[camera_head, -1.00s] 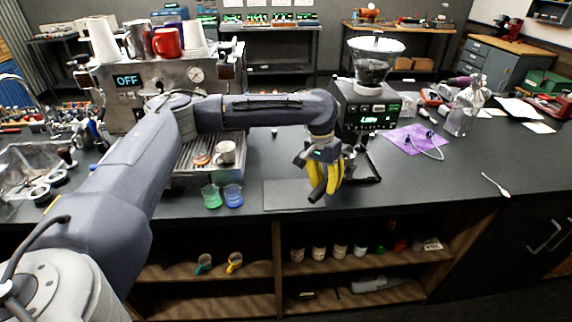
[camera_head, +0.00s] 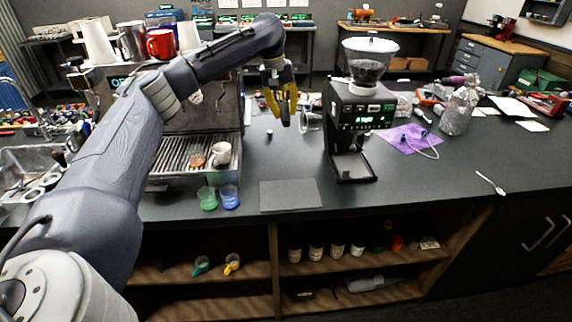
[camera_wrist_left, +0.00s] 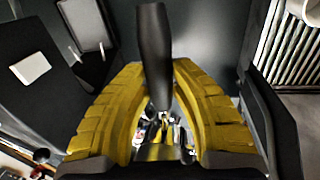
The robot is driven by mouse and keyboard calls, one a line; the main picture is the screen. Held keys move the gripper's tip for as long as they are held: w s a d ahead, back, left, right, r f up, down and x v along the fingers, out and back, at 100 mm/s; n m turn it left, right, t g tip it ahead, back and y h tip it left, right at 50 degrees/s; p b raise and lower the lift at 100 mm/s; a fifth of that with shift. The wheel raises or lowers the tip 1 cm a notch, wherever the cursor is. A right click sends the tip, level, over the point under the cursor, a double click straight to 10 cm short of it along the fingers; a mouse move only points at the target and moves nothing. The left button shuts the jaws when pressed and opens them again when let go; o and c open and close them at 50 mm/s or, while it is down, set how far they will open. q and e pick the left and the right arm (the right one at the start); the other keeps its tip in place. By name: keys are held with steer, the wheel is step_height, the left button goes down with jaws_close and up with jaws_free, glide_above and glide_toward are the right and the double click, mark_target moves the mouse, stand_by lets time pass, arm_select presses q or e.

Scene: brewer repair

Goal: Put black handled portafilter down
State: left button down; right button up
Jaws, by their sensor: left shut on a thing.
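My left gripper (camera_head: 283,112) has yellow fingers and hangs above the counter, between the espresso machine and the grinder. It is shut on the black handled portafilter, whose dark handle (camera_wrist_left: 153,50) sticks out between the fingers in the left wrist view. In the head view only a small dark part of the handle (camera_head: 285,119) shows between the fingers. The handle appears clear of the counter. My right gripper is not in view.
The grinder (camera_head: 350,112) stands right of the gripper. The espresso machine's drip tray (camera_head: 175,158), with cups on it, is to the left. A grey mat (camera_head: 290,195) lies empty at the front. Green (camera_head: 207,198) and blue (camera_head: 229,197) cups stand left of it. The counter between is mostly clear.

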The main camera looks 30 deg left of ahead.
mark_target(286, 166)
arm_select(q)
step_height(286, 166, down, 19)
steer(key=shift+a+f, duration=0.1)
steer(key=shift+f, duration=0.1)
stand_by(0.7)
steer(key=shift+f, duration=0.1)
steer(key=c, duration=1.2)
jaws_free()
steer(key=r, duration=0.4)
steer(key=s+a+r, duration=0.1)
steer(key=r, duration=0.7)
steer(key=shift+s+a, duration=0.2)
steer(key=shift+a, duration=0.15)
